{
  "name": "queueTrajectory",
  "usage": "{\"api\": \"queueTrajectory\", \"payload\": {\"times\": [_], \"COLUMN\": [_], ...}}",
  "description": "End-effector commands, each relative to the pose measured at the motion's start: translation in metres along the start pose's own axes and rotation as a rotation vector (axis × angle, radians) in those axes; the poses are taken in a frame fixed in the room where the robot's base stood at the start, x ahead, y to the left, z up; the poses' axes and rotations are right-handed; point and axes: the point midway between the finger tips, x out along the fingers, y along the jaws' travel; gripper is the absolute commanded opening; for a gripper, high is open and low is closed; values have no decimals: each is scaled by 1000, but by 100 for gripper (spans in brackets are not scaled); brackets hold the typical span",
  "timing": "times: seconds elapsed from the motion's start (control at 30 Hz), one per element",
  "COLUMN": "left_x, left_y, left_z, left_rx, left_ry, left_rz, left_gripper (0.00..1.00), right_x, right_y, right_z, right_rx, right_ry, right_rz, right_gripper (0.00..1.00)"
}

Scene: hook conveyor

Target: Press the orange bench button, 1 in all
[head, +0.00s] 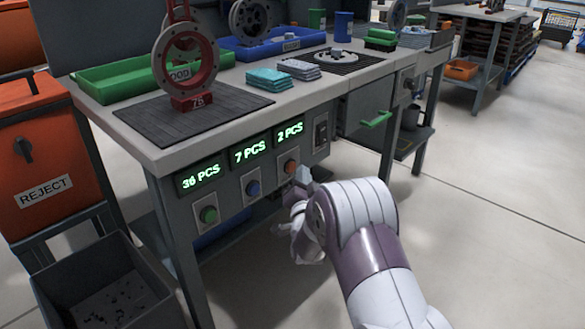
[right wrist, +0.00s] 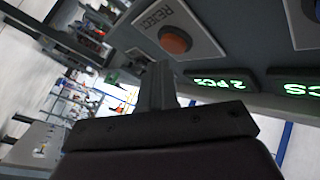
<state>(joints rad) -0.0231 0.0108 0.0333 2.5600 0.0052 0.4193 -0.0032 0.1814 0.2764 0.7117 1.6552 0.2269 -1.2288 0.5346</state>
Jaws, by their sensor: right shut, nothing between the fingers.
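The orange button (head: 290,167) sits on a light plate on the bench's front panel, below the "2 PCS" display (head: 290,133). In the right wrist view the orange button (right wrist: 175,40) is round, with a "REJECT" label on its plate. My right gripper (head: 303,176) is shut and empty, just right of and slightly below the button in the head view. In the right wrist view its closed fingers (right wrist: 158,85) end below and left of the button, with a visible gap in the picture. Exact depth to the button is unclear. My left gripper is not in view.
A blue button (head: 253,188) and a green button (head: 208,214) sit left along the panel. A dark switch plate (head: 321,131) is to the right. The bench top (head: 190,140) above holds trays and a red stand. Open floor lies right.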

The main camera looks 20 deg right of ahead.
Motion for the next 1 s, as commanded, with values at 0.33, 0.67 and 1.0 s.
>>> {"api": "queueTrajectory", "payload": {"times": [0.33,0.67,1.0], "left_x": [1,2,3], "left_y": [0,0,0], "left_z": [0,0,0], "left_rx": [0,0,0], "left_ry": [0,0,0], "left_rz": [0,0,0], "left_gripper": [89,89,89], "right_x": [1,6,7], "right_y": [-1,-4,-5], "right_z": [1,4,5], "right_rx": [0,0,0], "right_ry": [0,0,0], "right_rz": [0,0,0], "right_gripper": [0,0,0]}}
